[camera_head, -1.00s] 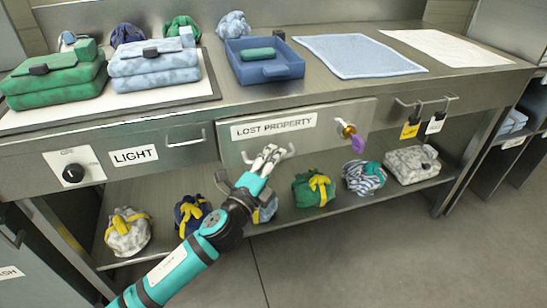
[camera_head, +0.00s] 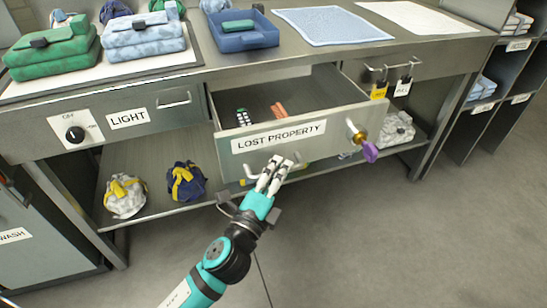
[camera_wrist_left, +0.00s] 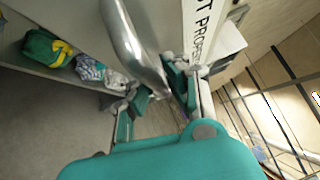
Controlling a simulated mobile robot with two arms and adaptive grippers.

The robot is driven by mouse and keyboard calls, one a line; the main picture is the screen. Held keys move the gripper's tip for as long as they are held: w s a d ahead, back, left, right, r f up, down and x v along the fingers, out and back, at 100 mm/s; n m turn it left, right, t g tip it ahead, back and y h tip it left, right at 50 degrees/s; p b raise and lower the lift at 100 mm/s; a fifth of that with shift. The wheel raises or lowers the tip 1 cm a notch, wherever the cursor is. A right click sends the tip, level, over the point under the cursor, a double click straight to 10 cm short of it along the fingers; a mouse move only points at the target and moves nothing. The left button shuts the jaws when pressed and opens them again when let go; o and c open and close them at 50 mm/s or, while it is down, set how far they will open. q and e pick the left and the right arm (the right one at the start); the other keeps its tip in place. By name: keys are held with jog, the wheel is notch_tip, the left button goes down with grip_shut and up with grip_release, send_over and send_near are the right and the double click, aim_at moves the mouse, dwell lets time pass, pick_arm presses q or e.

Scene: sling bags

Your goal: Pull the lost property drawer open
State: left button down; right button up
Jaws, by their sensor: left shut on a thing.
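The lost property drawer (camera_head: 298,127) stands pulled out from the steel bench, with its inside showing from above. A remote-like item (camera_head: 243,117) and an orange item (camera_head: 279,110) lie in it. My left gripper (camera_head: 272,172) is shut on the drawer's handle (camera_head: 250,175), below the label. In the left wrist view the metal handle (camera_wrist_left: 133,40) runs down to my left gripper's fingers (camera_wrist_left: 163,92). A key with a purple tag (camera_head: 370,152) sits in the lock at the drawer front's right end. My right gripper is not in view.
The bench top holds folded green (camera_head: 52,50) and pale blue bags (camera_head: 142,36), a blue tray (camera_head: 240,40) and a blue mat (camera_head: 330,25). Rolled bags (camera_head: 124,196) lie on the lower shelf. The floor (camera_head: 400,230) in front is clear.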

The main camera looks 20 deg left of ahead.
pick_arm(q)
jog(key=shift+s+d+f, duration=0.2)
jog(key=shift+s+f, duration=0.05)
jog(key=shift+s, duration=0.15)
jog(key=c, duration=1.3)
grip_release()
jog(key=shift+c, duration=0.2)
jog(key=shift+r, duration=0.1)
jog(key=v, duration=1.2)
